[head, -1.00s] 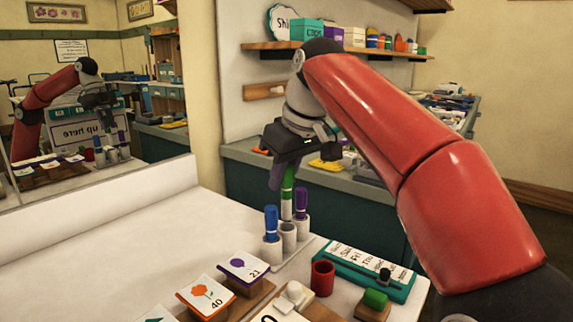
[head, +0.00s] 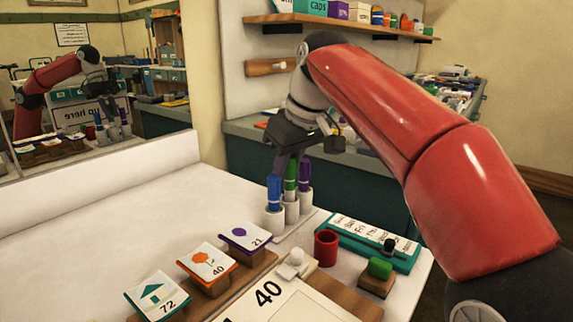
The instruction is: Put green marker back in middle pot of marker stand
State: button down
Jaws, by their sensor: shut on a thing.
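The green marker (head: 290,176) is upright in the head view, between a blue marker (head: 274,190) and a purple marker (head: 305,175). My gripper (head: 288,161) is shut on its upper part. The marker stand has three pale pots in a row. The marker's lower end is at the mouth of the middle pot (head: 291,213) and seems to be inside it, though how deep I cannot tell. The blue marker stands in the left pot (head: 274,222) and the purple one in the right pot (head: 306,200).
A red cup (head: 326,248), a green-topped stamp block (head: 379,271) and a teal-framed board (head: 367,240) lie right of the stand. Picture cards (head: 207,262) on wooden blocks are in front. The white table is clear to the left. A mirror at left reflects the scene.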

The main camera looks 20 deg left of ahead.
jog(key=c, duration=1.2)
grip_release()
jog(key=shift+c, duration=0.2)
jog(key=p+v, duration=0.2)
jog(key=v, duration=0.5)
jog(key=shift+r, duration=0.35)
jog(key=shift+s+d, duration=0.1)
jog(key=shift+s, duration=0.05)
